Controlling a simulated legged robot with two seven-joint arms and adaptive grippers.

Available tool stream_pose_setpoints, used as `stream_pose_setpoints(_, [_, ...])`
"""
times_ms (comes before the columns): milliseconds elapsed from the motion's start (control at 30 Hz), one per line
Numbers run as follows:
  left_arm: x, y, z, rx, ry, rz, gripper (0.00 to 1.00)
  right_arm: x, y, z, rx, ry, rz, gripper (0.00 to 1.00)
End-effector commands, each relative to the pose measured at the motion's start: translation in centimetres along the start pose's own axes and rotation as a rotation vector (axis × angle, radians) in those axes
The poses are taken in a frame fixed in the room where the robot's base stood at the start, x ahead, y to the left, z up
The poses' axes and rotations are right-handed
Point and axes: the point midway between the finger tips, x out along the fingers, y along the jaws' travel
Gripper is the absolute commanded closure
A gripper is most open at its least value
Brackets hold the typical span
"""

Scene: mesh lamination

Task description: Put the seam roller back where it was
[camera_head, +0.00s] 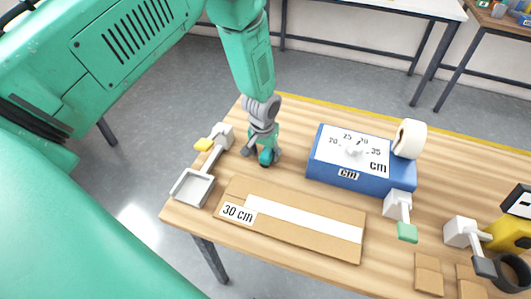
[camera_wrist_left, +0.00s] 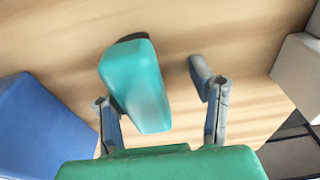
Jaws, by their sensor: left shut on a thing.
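The seam roller has a teal handle (camera_wrist_left: 135,88) that shows between my left gripper's fingers in the left wrist view, with a dark end against the wood. In the head view my left gripper (camera_head: 263,143) points down over the table's far left part, shut on the seam roller (camera_head: 267,157). The roller's lower end is close to the table top; whether it touches cannot be told. The fingers also show in the left wrist view (camera_wrist_left: 160,100). My right gripper is in neither view.
A cardboard piece (camera_head: 290,239) with a white strip and "30 cm" label lies in front. A blue dial box (camera_head: 342,180) and white roll (camera_head: 409,139) stand right. A white block with a shallow tray (camera_head: 193,188) is left. White blocks (camera_head: 397,206) (camera_head: 461,231) stand farther right.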

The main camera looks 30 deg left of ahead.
Motion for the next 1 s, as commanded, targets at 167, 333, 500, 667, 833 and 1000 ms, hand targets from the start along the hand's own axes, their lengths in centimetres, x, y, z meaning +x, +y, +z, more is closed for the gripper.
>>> stream_pose_setpoints(167, [0.3,-0.1,0.3,0.0,-0.007,-0.002,0.56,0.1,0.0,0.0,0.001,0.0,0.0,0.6])
stream_pose_setpoints(333, [0.2,0.0,0.4,0.001,-0.008,0.0,0.56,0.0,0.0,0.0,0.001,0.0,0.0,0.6])
stream_pose_setpoints(500, [-1.4,0.1,0.2,0.0,-0.004,0.001,0.56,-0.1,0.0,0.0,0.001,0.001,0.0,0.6])
stream_pose_setpoints(667, [-4.8,0.0,0.2,0.0,0.001,0.002,0.56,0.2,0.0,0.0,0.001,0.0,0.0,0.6])
stream_pose_setpoints(833, [-8.6,0.1,0.2,0.0,0.001,0.0,0.56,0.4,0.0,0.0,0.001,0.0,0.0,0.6])
stream_pose_setpoints(1000, [-11.1,0.0,0.1,0.001,-0.001,0.0,0.56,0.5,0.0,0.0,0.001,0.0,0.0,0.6])
